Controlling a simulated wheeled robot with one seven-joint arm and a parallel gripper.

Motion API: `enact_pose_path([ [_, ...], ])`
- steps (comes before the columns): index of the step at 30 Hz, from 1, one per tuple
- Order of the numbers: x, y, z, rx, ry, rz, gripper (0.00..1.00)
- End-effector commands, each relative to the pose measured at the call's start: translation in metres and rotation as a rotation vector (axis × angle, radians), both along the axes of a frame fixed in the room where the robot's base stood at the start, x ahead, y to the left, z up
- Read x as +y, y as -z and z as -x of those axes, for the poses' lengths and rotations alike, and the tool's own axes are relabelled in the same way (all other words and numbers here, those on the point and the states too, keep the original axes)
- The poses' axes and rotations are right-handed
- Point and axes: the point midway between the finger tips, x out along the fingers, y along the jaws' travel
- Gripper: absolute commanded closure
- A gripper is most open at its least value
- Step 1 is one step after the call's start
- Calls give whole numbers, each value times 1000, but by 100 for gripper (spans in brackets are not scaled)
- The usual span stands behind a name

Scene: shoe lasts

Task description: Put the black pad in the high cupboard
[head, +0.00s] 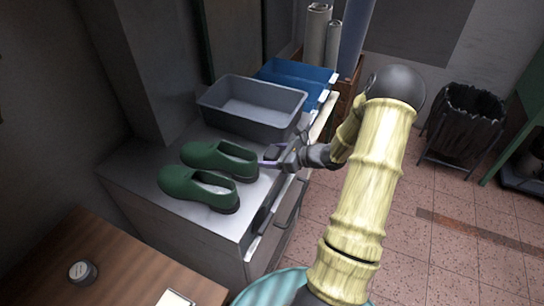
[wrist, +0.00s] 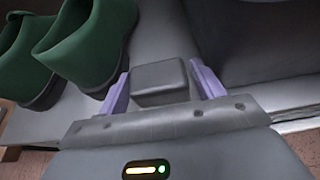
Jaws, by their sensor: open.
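The black pad, a small dark block, sits on the grey counter top (head: 150,158) in the head view (head: 274,152), close to the front edge. In the wrist view the pad (wrist: 160,82) stands between the two purple fingers. My gripper (head: 271,158) is open around it, with a finger on each side; in the wrist view a gap shows between the pad and the right finger of my gripper (wrist: 163,76). I cannot tell whether the left finger touches it. I cannot make out a high cupboard for certain in either view.
Two green shoes (head: 198,187) stand left of the gripper. A grey tub (head: 252,106) and a blue tray (head: 296,74) are behind it. A wooden table (head: 110,262) is at lower left. A black bin (head: 465,122) stands on the tiled floor, right.

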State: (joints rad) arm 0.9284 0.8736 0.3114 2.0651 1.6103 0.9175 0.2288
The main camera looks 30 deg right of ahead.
Motion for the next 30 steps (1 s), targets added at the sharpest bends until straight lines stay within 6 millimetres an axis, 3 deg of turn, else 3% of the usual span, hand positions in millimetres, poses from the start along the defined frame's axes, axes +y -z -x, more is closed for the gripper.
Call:
enact_pose_path([
  [1,0,0,0,0,0,0,35],
  [6,0,0,0,0,0,0,68],
  [8,0,0,0,0,0,0,72],
  [20,-1,-13,0,-3,0,2,72],
  [26,-1,-48,0,-5,0,7,72],
  [30,-1,-83,0,-6,-1,7,72],
])
